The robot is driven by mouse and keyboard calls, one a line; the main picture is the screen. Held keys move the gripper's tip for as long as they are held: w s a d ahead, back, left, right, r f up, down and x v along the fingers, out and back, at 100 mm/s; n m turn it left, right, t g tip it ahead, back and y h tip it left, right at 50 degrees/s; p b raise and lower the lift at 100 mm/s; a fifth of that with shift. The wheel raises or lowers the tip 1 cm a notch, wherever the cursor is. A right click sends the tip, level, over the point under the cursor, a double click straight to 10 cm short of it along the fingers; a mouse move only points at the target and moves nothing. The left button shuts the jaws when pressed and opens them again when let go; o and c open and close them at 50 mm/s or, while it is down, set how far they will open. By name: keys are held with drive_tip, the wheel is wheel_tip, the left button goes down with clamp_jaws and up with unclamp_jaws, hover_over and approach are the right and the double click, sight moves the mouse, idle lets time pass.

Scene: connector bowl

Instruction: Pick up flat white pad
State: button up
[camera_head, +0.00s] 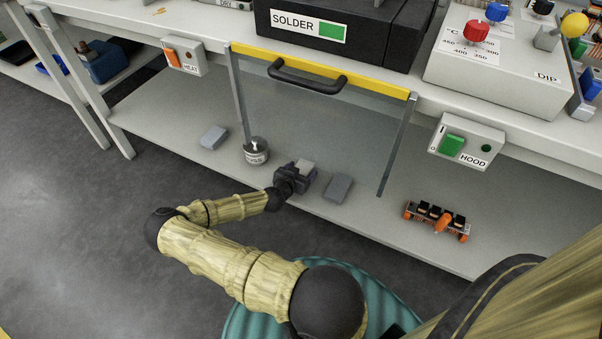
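Several flat pale pads lie on the lower shelf, and I cannot tell for certain which is the white pad. The lightest one, a small pale pad (306,166), is at my gripper (300,175), at the end of my arm near the shelf's front edge. The dark fingers hide part of it, and whether they are closed on it is unclear. A grey pad (338,188) lies just right of my gripper. A pale blue-grey pad (214,138) lies farther left.
A small round labelled tin (256,152) stands left of my gripper. An orange and black connector board (437,220) lies to the right. A clear hood panel (320,120) with a yellow top edge hangs from the bench above. The shelf's left part is clear.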

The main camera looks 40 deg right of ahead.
sight(301, 171)
drive_tip(key=c, duration=0.8)
wheel_tip(301, 171, up, 10)
drive_tip(key=p, duration=0.5)
